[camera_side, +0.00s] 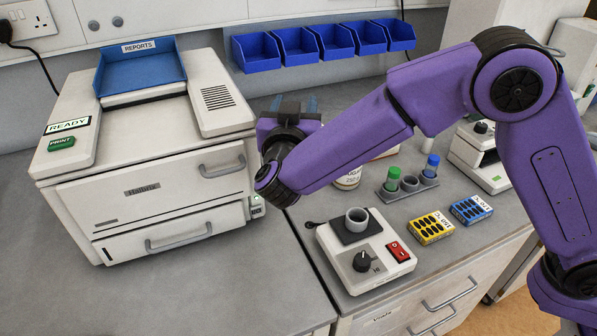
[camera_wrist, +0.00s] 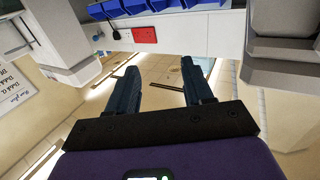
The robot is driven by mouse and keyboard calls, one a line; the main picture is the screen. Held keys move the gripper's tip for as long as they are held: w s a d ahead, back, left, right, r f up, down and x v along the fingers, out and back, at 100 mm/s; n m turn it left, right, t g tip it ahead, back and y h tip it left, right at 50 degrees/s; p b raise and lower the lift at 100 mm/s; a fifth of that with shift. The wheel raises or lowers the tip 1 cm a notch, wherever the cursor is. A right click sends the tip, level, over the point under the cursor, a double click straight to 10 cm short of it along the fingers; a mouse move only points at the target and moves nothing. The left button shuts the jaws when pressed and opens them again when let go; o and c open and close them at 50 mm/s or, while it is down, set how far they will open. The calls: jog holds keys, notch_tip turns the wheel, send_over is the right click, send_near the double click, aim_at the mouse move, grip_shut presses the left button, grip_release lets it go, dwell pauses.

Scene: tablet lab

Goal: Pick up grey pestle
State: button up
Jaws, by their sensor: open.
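My gripper (camera_side: 294,104) is raised behind the printer's right edge in the side view, its two blue fingers pointing up and spread apart. The wrist view also shows my gripper (camera_wrist: 159,70), with both dark blue fingers apart and nothing between them. I cannot make out a grey pestle for certain in either view.
A large printer (camera_side: 150,190) fills the left. A tube rack (camera_side: 408,187) with green and blue caps, a yellow box (camera_side: 431,228) and a blue box (camera_side: 471,210) stand right of the device. Blue bins (camera_side: 297,47) line the wall. The front left bench is clear.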

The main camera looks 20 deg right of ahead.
notch_tip(320, 180, down, 16)
jog(key=r, duration=0.1)
jog(key=shift+f+x, duration=0.2)
jog(key=shift+x, duration=1.7)
jog(key=shift+f+x, duration=0.2)
jog(key=shift+x, duration=1.7)
jog(key=shift+a, duration=0.1)
jog(key=c, duration=0.9)
grip_shut()
jog(key=shift+r, duration=0.1)
